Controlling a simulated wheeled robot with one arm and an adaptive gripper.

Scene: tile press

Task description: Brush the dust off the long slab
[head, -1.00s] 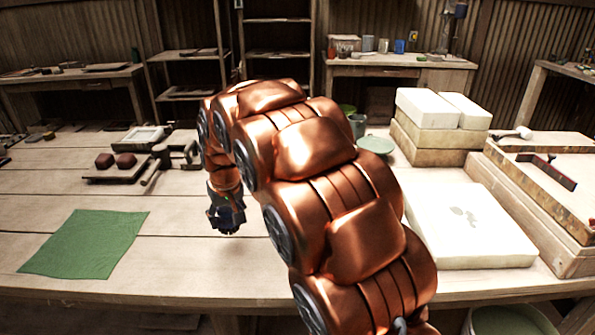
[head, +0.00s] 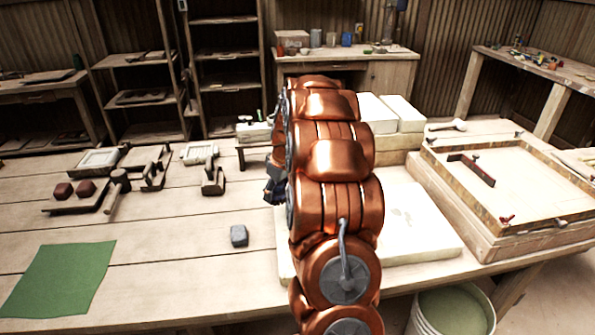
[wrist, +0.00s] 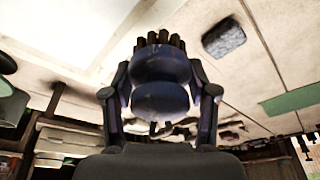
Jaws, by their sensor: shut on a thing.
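A long white slab (head: 425,228) lies flat on the workbench right of centre, with a faint grey mark on its top. My copper arm hides part of its left side. My gripper (head: 275,188) is at the slab's left side in the head view. In the wrist view my gripper (wrist: 160,92) is shut on a dark blue brush (wrist: 160,70) with dark bristles pointing away from the palm. A white surface, probably the slab (wrist: 70,28), shows at upper left there. I cannot tell whether the bristles touch anything.
A small grey block (head: 239,235) and a green cloth (head: 62,278) lie on the bench (head: 180,285). Stacked pale blocks (head: 400,110) stand behind the slab. A wooden frame (head: 480,235) is at right, a bucket (head: 455,312) below the front edge. Wooden tools (head: 120,185) lie at left.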

